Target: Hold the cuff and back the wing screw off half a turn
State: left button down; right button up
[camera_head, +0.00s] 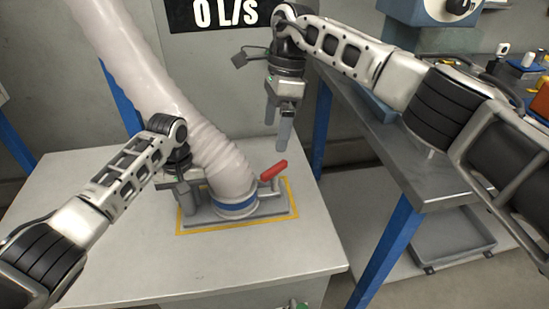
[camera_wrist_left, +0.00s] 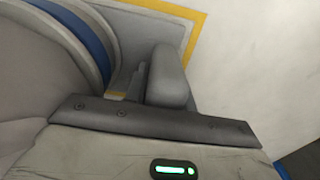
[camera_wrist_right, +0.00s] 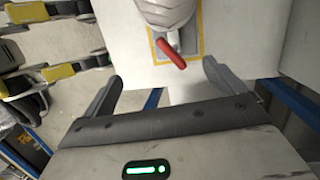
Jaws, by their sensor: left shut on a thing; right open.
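The cuff (camera_head: 235,205), a ring with a blue band, sits at the foot of the thick pale hose on a grey base plate. The wing screw's red handle (camera_head: 273,170) sticks out at the cuff's right, tilted up; it also shows in the right wrist view (camera_wrist_right: 171,54). My left gripper (camera_head: 180,187) is shut at the cuff's left side; the fingers partly hide what they grip. The cuff's blue band (camera_wrist_left: 80,32) shows beside them in the left wrist view. My right gripper (camera_head: 277,120) is open and empty, above and apart from the red handle, fingers pointing down.
The hose (camera_head: 150,80) rises to the upper left. A yellow outline (camera_head: 207,230) surrounds the base plate on the pale table (camera_head: 110,255), whose front is clear. A grey workbench (camera_head: 425,170) with several items stands at the right.

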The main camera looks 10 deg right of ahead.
aim_at(274, 167)
jog(key=f+m+t+h, duration=0.1)
jog(key=f+m, duration=0.4)
jog(key=f+m+t+h, duration=0.1)
jog(key=f+m, duration=0.4)
jog(key=m, duration=0.1)
jog(key=shift+a+f, duration=0.2)
dwell(0.4)
jog(key=c, duration=1)
jog(key=shift+n, duration=1.5)
